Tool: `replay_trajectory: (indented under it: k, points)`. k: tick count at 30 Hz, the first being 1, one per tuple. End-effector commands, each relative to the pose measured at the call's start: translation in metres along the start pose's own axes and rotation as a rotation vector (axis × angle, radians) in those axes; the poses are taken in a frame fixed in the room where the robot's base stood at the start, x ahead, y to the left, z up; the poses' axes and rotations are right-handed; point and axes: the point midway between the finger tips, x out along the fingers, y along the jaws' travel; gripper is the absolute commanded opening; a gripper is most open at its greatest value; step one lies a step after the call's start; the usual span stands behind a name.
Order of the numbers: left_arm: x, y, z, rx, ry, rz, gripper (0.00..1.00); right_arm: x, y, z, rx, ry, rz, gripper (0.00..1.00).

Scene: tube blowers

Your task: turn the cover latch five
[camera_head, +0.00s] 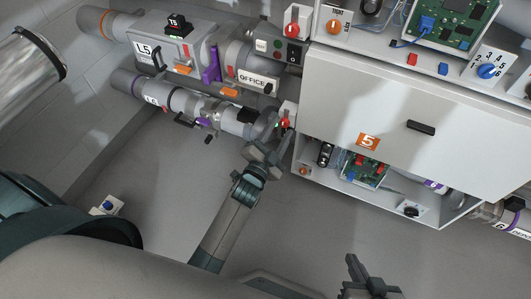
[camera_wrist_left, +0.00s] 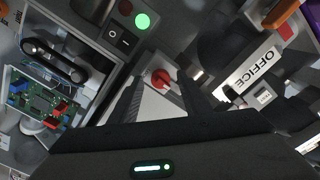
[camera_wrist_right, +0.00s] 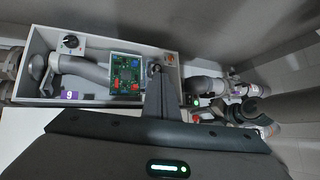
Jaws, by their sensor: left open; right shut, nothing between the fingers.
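A white cover (camera_head: 345,95) with an orange label "5" (camera_head: 368,141) and a black handle (camera_head: 421,128) closes the front of the right-hand box. A red turning latch (camera_head: 285,124) sits on a small pale block at the cover's left edge. My left gripper (camera_head: 275,142) is at this latch. In the left wrist view the red latch (camera_wrist_left: 161,79) lies between the two open fingers (camera_wrist_left: 160,88); I cannot tell whether they touch it. My right gripper (camera_head: 354,262) is shut and empty, low in the head view, away from the cover; its fingers (camera_wrist_right: 158,80) show together in the right wrist view.
Grey pipes with an "OFFICE" label (camera_head: 260,79) and a lever run left of the cover. Another red knob (camera_head: 293,30) sits above. An open lower tray holds a green circuit board (camera_head: 364,170). Bare floor (camera_head: 290,225) lies below.

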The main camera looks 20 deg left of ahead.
Motion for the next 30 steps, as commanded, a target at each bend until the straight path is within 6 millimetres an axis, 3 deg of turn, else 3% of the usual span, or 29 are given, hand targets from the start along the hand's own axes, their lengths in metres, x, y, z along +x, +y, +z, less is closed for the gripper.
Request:
replay_trajectory:
  k: [8,24,30]
  points:
    - [-0.033,0.000,0.000,0.000,-0.002,0.001,0.43,-0.003,0.003,0.010,0.007,-0.055,0.003,0.00]
    - [-0.135,0.000,0.001,0.000,-0.003,0.001,0.43,-0.007,0.009,0.019,0.009,-0.115,0.024,0.00]
    - [-0.160,0.001,0.001,0.000,-0.002,0.001,0.43,-0.006,0.009,0.019,0.009,-0.118,0.025,0.00]
